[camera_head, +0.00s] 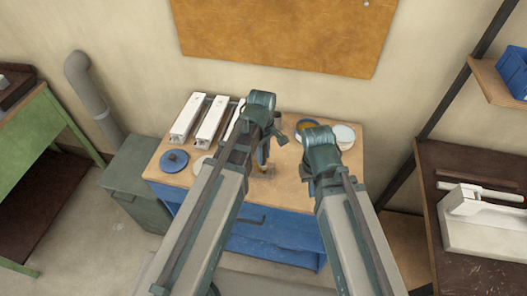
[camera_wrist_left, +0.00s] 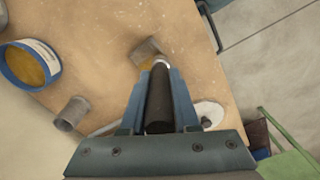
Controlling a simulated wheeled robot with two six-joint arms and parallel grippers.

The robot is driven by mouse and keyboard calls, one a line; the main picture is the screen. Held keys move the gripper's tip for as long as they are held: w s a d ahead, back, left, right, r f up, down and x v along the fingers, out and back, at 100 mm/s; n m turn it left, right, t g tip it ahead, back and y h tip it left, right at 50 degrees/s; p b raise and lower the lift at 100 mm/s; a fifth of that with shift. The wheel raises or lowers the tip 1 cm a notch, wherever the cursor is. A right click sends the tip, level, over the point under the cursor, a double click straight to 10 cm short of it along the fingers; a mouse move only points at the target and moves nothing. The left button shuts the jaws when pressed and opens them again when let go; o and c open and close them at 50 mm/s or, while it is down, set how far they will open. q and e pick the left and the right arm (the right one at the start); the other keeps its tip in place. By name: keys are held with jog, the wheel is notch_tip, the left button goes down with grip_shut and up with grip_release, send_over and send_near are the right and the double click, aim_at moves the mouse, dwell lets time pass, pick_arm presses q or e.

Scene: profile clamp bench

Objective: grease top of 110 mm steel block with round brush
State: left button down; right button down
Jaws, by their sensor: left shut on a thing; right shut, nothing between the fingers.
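My left gripper (camera_head: 263,150) is shut on the round brush, over the middle of the bench. In the left wrist view, the left gripper (camera_wrist_left: 160,80) has the brush's dark handle (camera_wrist_left: 159,100) between its fingers. A pale ferrule and a bit of yellowish bristle show past the fingertips. A small grey block (camera_wrist_left: 147,47) lies just beyond the brush tip; I cannot tell its length or whether the bristles touch it. A blue-walled tub (camera_wrist_left: 38,46) of yellow-brown grease stands apart from the brush. My right gripper (camera_head: 307,183) is shut and empty, right of the left one.
The wooden bench top (camera_head: 253,191) holds white profile clamps (camera_head: 188,118) at the back left and a blue disc (camera_head: 173,161) at the front left. A pale dish (camera_head: 343,137) is at the back right. A grey cylinder (camera_wrist_left: 72,113) stands near the tub.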

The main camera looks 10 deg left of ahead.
pick_arm(q)
jog(key=shift+d, duration=0.15)
jog(key=w, duration=0.4)
jog(key=shift+w+d, duration=0.2)
jog(key=shift+d, duration=0.2)
jog(key=shift+r, duration=0.15)
dwell(0.3)
notch_tip(320, 180, up, 6)
jog(key=p, duration=0.6)
notch_tip(320, 180, up, 3)
jog(key=p, duration=0.3)
